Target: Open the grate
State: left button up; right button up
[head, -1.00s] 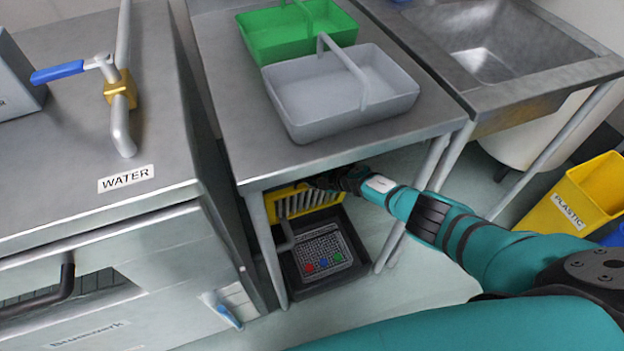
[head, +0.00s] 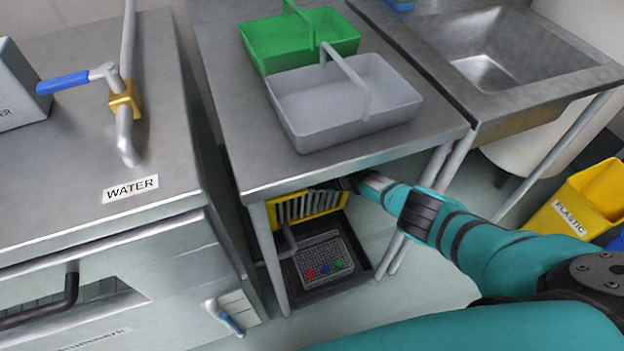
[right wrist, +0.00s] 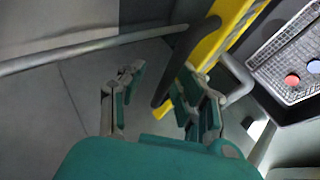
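The grate (head: 310,207), a yellow frame with pale bars, stands tilted up under the middle steel table, above a black box (head: 357,255). Its yellow edge (right wrist: 228,28) also shows in the right wrist view. My right gripper (right wrist: 160,78) is open, with its two fingers apart. The yellow edge and a dark bar (right wrist: 178,68) lie close to its right finger; I cannot tell whether they touch. In the head view the right gripper's tip is mostly hidden by the table edge, at the grate's right end. My left gripper is not in view.
A wire basket (head: 325,256) with red, blue and green round pieces sits in the black box. Table legs (head: 270,260) stand close on both sides. Grey (head: 345,105) and green (head: 300,38) trays sit on top. A yellow plastic bin (head: 580,205) is at right.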

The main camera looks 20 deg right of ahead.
jog(key=shift+s+d+f, duration=0.1)
jog(key=shift+f, duration=0.05)
jog(key=shift+s+d+r, duration=0.25)
jog(key=shift+d+r, duration=0.2)
jog(key=v, duration=1)
jog(key=shift+s+r, duration=0.2)
jog(key=shift+s, duration=0.15)
jog(key=shift+a, duration=0.15)
